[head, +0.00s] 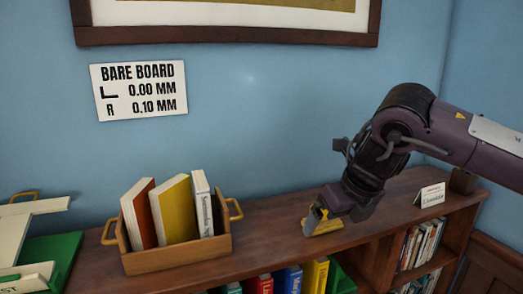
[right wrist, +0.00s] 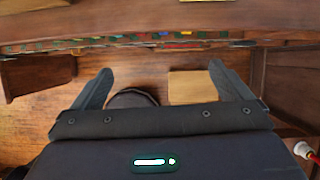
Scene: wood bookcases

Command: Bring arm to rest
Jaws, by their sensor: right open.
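My right arm comes in from the right in the head view, and its gripper (head: 328,208) is low over the top of the bookcase (head: 275,232). A yellow wedge-like piece shows at its tip; I cannot tell whether it belongs to the gripper. In the right wrist view the two dark fingers (right wrist: 160,69) stand wide apart with nothing held between them. My left gripper is in neither view.
A wooden tray (head: 180,257) with yellow handles holds several upright books. A small white card (head: 430,195) stands at the right end. Books (head: 420,240) fill the shelves below. A green and cream object (head: 45,255) is at far left. A sign (head: 139,91) hangs on the blue wall.

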